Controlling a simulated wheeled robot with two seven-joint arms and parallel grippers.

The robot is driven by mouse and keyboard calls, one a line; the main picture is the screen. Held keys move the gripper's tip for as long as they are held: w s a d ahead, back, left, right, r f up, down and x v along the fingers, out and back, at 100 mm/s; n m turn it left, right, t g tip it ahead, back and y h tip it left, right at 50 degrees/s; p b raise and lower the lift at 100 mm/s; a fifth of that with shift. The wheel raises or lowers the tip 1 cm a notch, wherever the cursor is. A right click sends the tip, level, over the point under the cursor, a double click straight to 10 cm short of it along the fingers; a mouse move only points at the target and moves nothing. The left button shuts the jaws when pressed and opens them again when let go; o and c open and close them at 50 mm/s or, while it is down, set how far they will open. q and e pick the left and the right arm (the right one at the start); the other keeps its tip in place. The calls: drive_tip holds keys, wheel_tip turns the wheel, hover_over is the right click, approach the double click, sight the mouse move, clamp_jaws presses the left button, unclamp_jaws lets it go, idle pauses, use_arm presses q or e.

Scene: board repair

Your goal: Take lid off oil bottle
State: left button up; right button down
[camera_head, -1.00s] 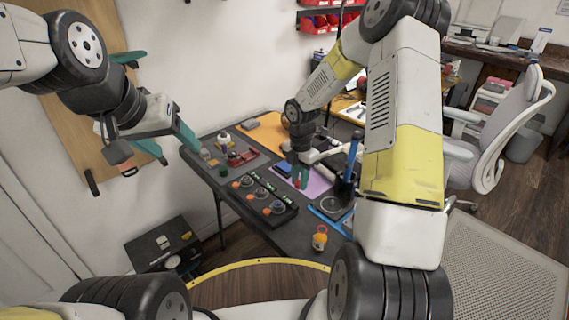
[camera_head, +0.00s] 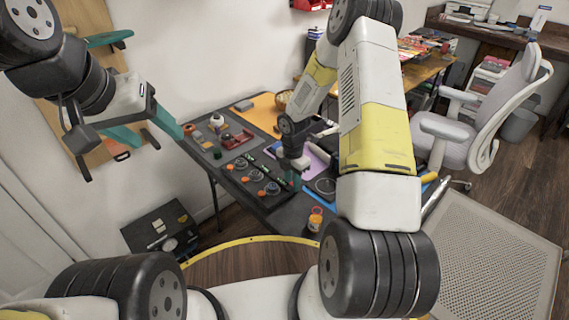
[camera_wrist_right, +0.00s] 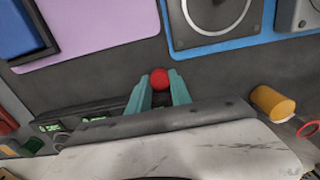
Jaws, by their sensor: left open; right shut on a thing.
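A small orange bottle (camera_head: 315,221) with a reddish top stands near the table's front edge. An orange cylinder (camera_wrist_right: 272,103) at the right of the right wrist view looks like the same bottle, with a thin red ring (camera_wrist_right: 308,127) beside it. My right gripper (camera_head: 296,184) is above the table, left of and behind the bottle and apart from it. In the right wrist view its teal fingers (camera_wrist_right: 160,84) are shut on a small red round thing (camera_wrist_right: 160,77); I cannot tell what it is. My left gripper (camera_head: 160,143) is open and empty, left of the table.
A black panel (camera_head: 240,164) with several round parts lies left of my right gripper. A grey mat (camera_head: 200,142) with small parts is at the left end. A purple mat (camera_wrist_right: 90,25) and blue mat (camera_wrist_right: 255,39) lie behind. A black case (camera_head: 158,235) stands on the floor.

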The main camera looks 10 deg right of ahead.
drive_tip(key=shift+f, duration=0.15)
drive_tip(key=c, duration=1.2)
unclamp_jaws()
drive_tip(key=shift+o, duration=0.2)
wheel_tip(320, 180, up, 21)
drive_tip(key=s+m+t, duration=0.1)
drive_tip(key=s+m, duration=0.1)
drive_tip(key=m, duration=0.2)
drive_tip(key=s+a+r+m+t+y, duration=0.1)
drive_tip(key=s+r+m+t, duration=0.4)
drive_tip(key=s+r+m, duration=1.4)
drive_tip(key=s+m+y, duration=0.1)
drive_tip(key=s, duration=0.2)
drive_tip(key=shift+a+r, duration=0.15)
